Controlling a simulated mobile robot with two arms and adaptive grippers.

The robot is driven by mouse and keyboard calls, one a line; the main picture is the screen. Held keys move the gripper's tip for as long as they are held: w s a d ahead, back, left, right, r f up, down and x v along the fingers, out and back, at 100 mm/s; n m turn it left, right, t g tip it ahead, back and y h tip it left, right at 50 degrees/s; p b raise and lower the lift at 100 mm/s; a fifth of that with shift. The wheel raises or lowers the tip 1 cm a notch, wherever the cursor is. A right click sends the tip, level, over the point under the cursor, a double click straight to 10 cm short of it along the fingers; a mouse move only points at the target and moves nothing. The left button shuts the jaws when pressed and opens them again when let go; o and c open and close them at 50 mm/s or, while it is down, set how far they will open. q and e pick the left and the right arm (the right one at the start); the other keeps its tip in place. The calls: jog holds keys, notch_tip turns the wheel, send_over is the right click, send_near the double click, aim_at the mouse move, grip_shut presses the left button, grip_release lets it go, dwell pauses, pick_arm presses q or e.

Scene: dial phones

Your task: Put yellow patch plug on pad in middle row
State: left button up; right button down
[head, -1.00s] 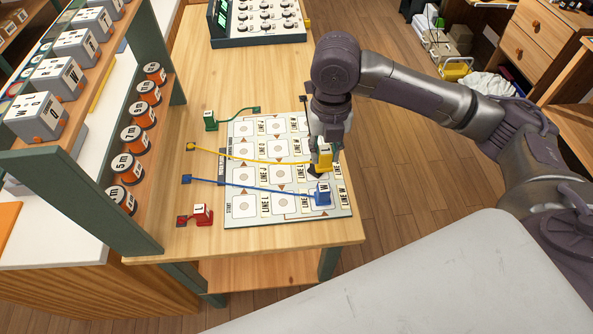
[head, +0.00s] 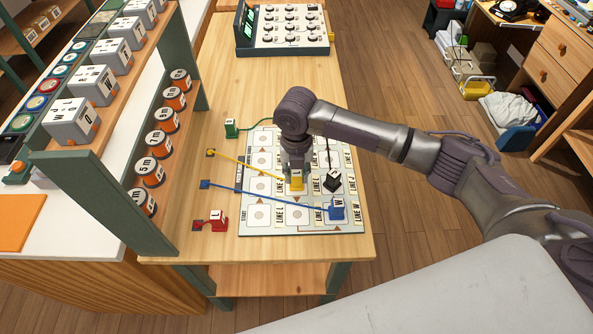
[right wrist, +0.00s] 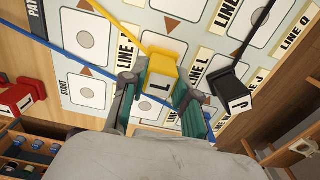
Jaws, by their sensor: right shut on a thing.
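The yellow patch plug (head: 297,182), marked L on its end in the right wrist view (right wrist: 164,76), has a yellow cord running off to the left. My right gripper (head: 296,172) is shut on it, with one finger on each side. The plug is over the middle column of pads on the pale patch board (head: 300,230), in the second row from the near edge. It hides what is beneath it, and I cannot tell whether it touches the board. My left gripper is not in view.
A black plug (head: 332,181) stands just right of the yellow one. A blue plug (head: 337,208) sits nearer, its cord crossing the board. A red plug (head: 218,221) and a green plug (head: 231,128) stand left of the board. A shelf rack (head: 105,200) borders the table's left.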

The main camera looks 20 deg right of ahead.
aim_at(296, 173)
jog(key=shift+f, duration=0.15)
jog(key=c, duration=0.9)
grip_release()
notch_tip(296, 173, up, 12)
jog(key=shift+r+b, duration=0.15)
jog(key=shift+b, duration=0.6)
